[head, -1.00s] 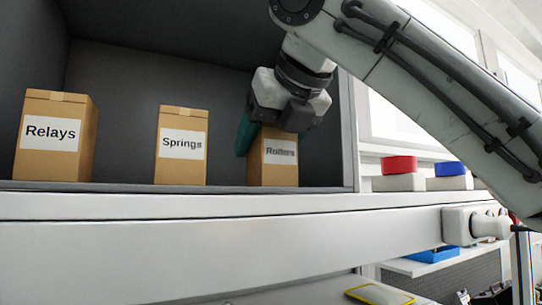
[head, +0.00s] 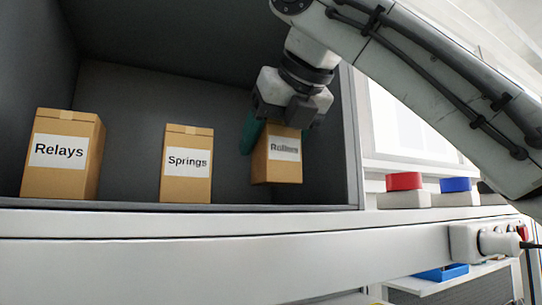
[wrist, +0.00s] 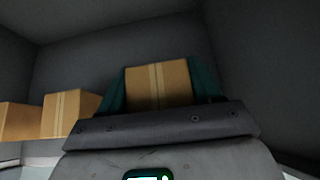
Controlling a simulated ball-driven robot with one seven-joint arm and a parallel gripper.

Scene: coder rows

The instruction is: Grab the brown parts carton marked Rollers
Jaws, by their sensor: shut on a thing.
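The brown carton marked Rollers (head: 277,163) is at the right end of the grey compartment in the head view. My gripper (head: 268,138) is shut on it from above, with a green finger at its left side. The carton hangs above the shelf floor, its label blurred. In the wrist view the carton's taped top (wrist: 158,84) sits between the two green fingers of my gripper (wrist: 160,88). The carton marked Springs (head: 187,165) stands to its left, and the carton marked Relays (head: 62,155) stands farther left.
The shelf's front edge (head: 150,207) runs below the cartons. The compartment's right wall (head: 346,140) is close to the held carton. Outside it are a red-topped block (head: 404,182) and a blue-topped block (head: 455,186). The shelf floor under the held carton is clear.

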